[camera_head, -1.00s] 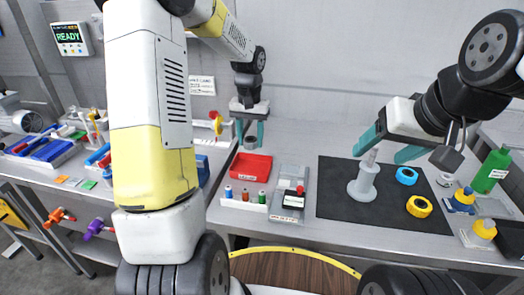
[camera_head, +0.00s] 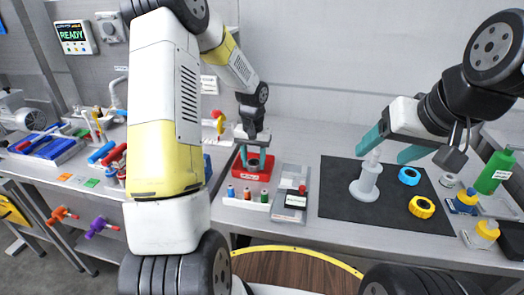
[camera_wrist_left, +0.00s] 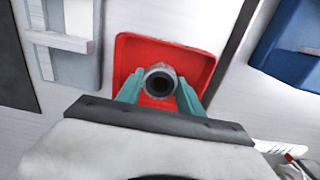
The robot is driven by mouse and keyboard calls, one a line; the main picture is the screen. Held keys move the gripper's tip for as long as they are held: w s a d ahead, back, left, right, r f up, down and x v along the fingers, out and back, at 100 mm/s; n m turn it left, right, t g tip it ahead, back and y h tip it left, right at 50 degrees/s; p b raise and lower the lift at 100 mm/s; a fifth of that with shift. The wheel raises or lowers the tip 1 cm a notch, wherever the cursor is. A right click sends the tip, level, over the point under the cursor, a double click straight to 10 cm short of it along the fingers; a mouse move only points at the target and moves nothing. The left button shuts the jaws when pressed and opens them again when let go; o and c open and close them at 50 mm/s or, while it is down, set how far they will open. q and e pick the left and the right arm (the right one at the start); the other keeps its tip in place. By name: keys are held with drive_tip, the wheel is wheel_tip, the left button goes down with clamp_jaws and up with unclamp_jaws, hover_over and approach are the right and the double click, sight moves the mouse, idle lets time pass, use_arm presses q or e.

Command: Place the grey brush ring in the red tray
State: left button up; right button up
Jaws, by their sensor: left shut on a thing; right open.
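The grey brush ring (camera_wrist_left: 160,82) is held between the teal fingers of my left gripper (camera_wrist_left: 158,92). In the left wrist view it appears over the red tray (camera_wrist_left: 196,62), inside the tray's outline; whether it touches the tray floor I cannot tell. In the head view my left gripper (camera_head: 253,158) is at the red tray (camera_head: 264,177), its fingers partly hiding the tray. My right gripper (camera_head: 390,150) is open around or just behind the top of the white spindle post (camera_head: 367,184), with nothing seen in its fingers.
A dark mat (camera_head: 335,200) bears the post, a blue ring (camera_head: 409,176) and a yellow ring (camera_head: 421,207). Small bottles (camera_head: 247,195) stand in front of the tray, and a grey fixture (camera_head: 291,205) is to its right. A green bottle (camera_head: 494,171) stands far right.

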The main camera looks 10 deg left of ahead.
use_arm(q)
drive_tip(key=o, duration=1.4)
drive_tip(key=shift+f, duration=0.1)
wheel_tip(320, 180, up, 12)
drive_tip(key=s+r+t, duration=0.3)
drive_tip(key=s+r, duration=0.9)
drive_tip(key=s, duration=0.1)
drive_tip(key=s+t, duration=0.1)
drive_tip(key=s, duration=0.2)
drive_tip(key=s+d+r+t+h, duration=0.1)
drive_tip(key=s, duration=0.3)
drive_tip(key=s+d+t+h, duration=0.1)
drive_tip(key=s, duration=0.3)
drive_tip(key=shift+s+d+r, duration=0.1)
drive_tip(key=shift+s+r, duration=0.05)
drive_tip(key=shift+r, duration=0.1)
